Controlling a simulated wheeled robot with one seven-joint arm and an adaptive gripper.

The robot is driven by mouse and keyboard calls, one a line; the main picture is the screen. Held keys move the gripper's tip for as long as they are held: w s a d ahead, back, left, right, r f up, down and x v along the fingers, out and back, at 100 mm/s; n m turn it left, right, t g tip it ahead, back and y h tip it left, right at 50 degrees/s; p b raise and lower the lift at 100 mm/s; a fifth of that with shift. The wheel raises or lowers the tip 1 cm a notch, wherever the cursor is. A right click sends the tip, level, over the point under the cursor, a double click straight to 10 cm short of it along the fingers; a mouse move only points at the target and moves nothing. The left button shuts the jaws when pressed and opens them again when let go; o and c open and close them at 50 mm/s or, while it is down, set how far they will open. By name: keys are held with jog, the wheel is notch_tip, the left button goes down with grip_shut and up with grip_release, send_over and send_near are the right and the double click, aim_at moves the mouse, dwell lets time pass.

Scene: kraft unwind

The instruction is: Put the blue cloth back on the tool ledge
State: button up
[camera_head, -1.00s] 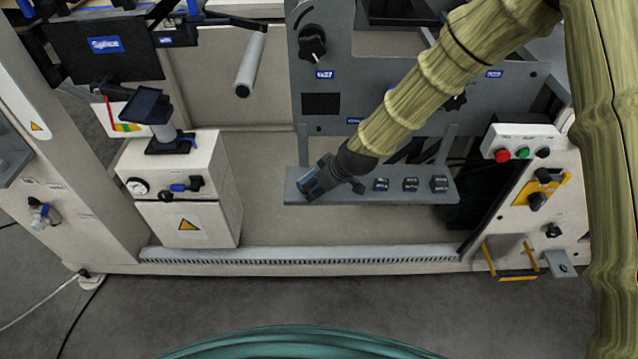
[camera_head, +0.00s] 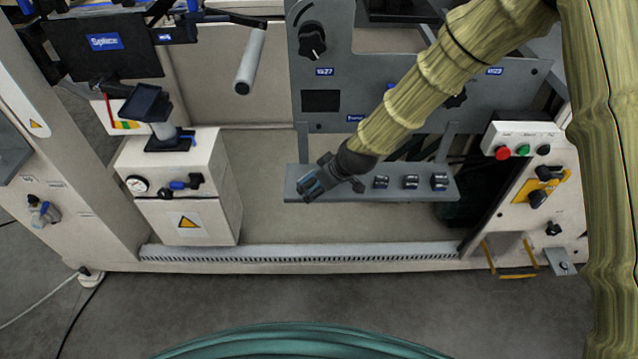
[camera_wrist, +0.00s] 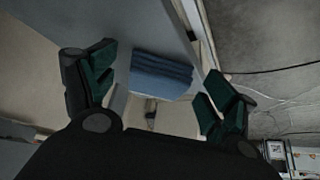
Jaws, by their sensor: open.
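The blue cloth (camera_wrist: 160,75) is a folded, ribbed block lying on the grey tool ledge (camera_wrist: 130,25) near its end in the wrist view. The ledge (camera_head: 345,196) is the shelf below the grey panel in the head view, with my gripper (camera_head: 312,184) over its left end. My gripper (camera_wrist: 161,66) is open, with one dark green finger on each side of the cloth and gaps between the fingers and the cloth. In the head view the gripper mostly hides the cloth, and a little blue shows between the fingers.
Several small dark blocks (camera_head: 411,182) stand in a row on the ledge, right of my gripper. A beige box (camera_head: 180,205) with a gauge stands to the left. A control box (camera_head: 520,140) with red and green buttons is at the right. A slotted rail (camera_head: 300,255) runs below.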

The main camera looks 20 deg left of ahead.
jog(key=shift+r, duration=0.5)
jog(key=v, duration=1.2)
jog(key=s+d+f+m+g+h, duration=0.1)
jog(key=s+d+f+m, duration=0.2)
jog(key=s+d+f, duration=0.45)
jog(key=s+d+f+m+h, duration=0.1)
jog(key=s+d+f+m, duration=0.25)
jog(key=d+f, duration=0.65)
jog(key=s+d+f+m+h, duration=0.1)
jog(key=s+d+f+m, duration=0.1)
jog(key=s+d+f, duration=0.2)
jog(key=s+d+f+m+g+h, duration=0.1)
jog(key=s+d+f+m, duration=0.1)
jog(key=s+d+f, duration=0.2)
jog(key=s+d+f+m+g+h, duration=0.1)
jog(key=s+d+f, duration=0.3)
jog(key=s+d, duration=0.4)
jog(key=s+m, duration=0.1)
jog(key=s, duration=0.5)
jog(key=shift+d+f+h, duration=0.3)
jog(key=shift+f, duration=0.05)
